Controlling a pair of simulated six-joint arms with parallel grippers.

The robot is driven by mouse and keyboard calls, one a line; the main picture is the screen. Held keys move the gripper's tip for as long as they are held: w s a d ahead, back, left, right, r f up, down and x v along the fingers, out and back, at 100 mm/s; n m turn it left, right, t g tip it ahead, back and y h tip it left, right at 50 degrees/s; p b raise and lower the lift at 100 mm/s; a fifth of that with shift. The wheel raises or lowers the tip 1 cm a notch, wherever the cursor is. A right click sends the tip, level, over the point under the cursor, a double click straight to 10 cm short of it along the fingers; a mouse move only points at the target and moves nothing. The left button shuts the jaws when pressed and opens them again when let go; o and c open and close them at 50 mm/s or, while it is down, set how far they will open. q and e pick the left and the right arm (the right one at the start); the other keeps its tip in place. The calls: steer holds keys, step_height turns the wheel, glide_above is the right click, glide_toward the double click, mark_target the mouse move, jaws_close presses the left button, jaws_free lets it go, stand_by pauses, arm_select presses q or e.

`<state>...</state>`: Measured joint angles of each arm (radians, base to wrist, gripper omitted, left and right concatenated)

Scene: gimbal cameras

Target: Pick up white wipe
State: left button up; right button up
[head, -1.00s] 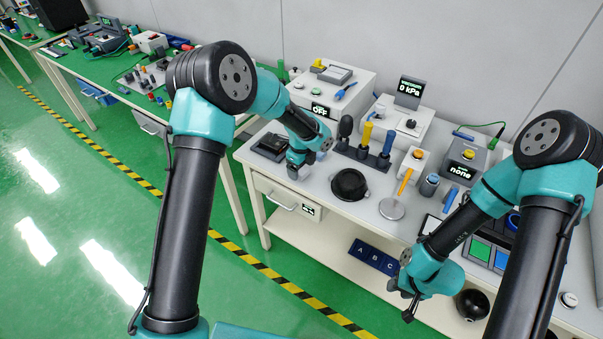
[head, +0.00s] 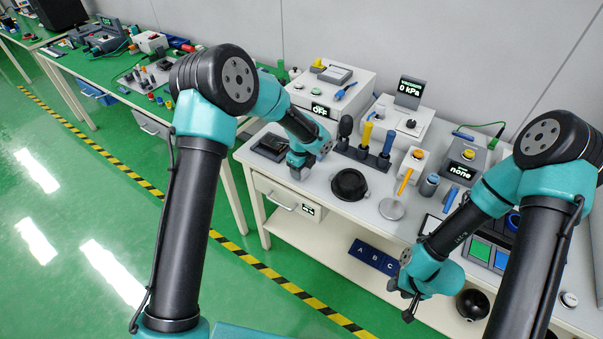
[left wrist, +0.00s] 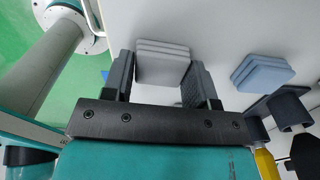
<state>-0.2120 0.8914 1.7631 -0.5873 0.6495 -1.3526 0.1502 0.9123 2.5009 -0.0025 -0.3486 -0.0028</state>
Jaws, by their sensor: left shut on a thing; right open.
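The white wipe (left wrist: 163,62) shows in the left wrist view as a small stack of pale square layers. It sits between the two dark fingers of my left gripper (left wrist: 163,75), which is shut on it. Whether it is clear of the table, I cannot tell. In the head view my left gripper (head: 299,170) is low at the left part of the white table and hides the wipe. My right gripper (head: 410,305) hangs at the table's front side, open, away from the wipe.
A stack of blue wipes (left wrist: 262,72) lies to the right in the left wrist view. A rack with black, yellow and blue handles (head: 366,138) stands beyond the gripper. A black round dish (head: 349,185) is to its right. A black tray (head: 271,147) is to its left.

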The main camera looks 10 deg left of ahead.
arm_select(q)
steer(key=shift+c, duration=1.4)
steer(key=shift+r, duration=0.75)
step_height(320, 180, up, 2)
steer(key=s+d+r, duration=0.1)
steer(key=s+d, duration=0.2)
steer(key=s, duration=1.2)
steer(key=shift+s+r, duration=0.25)
steer(key=shift+s, duration=0.1)
